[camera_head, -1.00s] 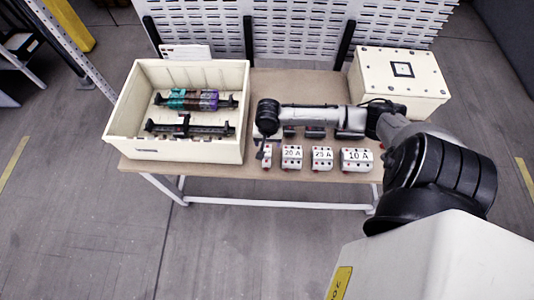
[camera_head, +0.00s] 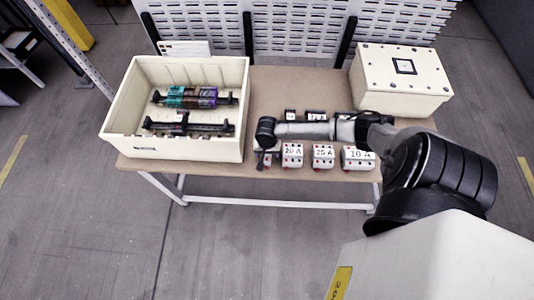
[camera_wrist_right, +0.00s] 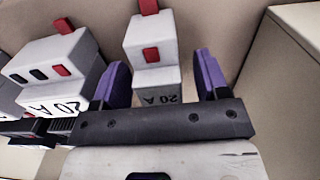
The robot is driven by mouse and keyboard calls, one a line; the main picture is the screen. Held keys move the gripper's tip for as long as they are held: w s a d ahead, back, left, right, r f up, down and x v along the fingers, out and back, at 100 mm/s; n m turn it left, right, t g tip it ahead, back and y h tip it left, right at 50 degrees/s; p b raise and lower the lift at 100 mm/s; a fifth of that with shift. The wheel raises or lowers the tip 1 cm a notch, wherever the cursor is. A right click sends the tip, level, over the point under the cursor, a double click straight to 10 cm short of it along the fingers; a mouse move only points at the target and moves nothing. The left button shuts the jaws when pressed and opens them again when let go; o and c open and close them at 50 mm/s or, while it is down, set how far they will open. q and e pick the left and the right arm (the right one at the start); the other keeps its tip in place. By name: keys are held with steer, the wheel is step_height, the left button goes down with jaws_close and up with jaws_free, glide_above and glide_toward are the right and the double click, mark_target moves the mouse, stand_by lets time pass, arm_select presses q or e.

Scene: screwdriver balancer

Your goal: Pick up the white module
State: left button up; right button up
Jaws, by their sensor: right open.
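White modules with red switches stand in a row along the front of the table. The narrow white module (camera_head: 267,158), at the left end, is partly hidden by my right gripper. In the right wrist view this narrow module (camera_wrist_right: 152,50), labelled 20 A, stands upright between the purple fingers of my open right gripper (camera_wrist_right: 162,78). Gaps show on both sides of it. In the head view my right gripper (camera_head: 263,146) points down over the left end of the row, its fingers hard to make out. My left gripper is not in view.
A wider 20 A module (camera_head: 292,155) stands close beside, then a 25 A module (camera_head: 323,156) and a 10 A module (camera_head: 357,158). A cream bin (camera_head: 190,150) with rail assemblies is to the left. A cream box (camera_head: 402,80) stands at the back right.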

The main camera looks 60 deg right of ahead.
steer(key=shift+f, duration=0.15)
steer(key=shift+c, duration=0.4)
steer(key=c, duration=1)
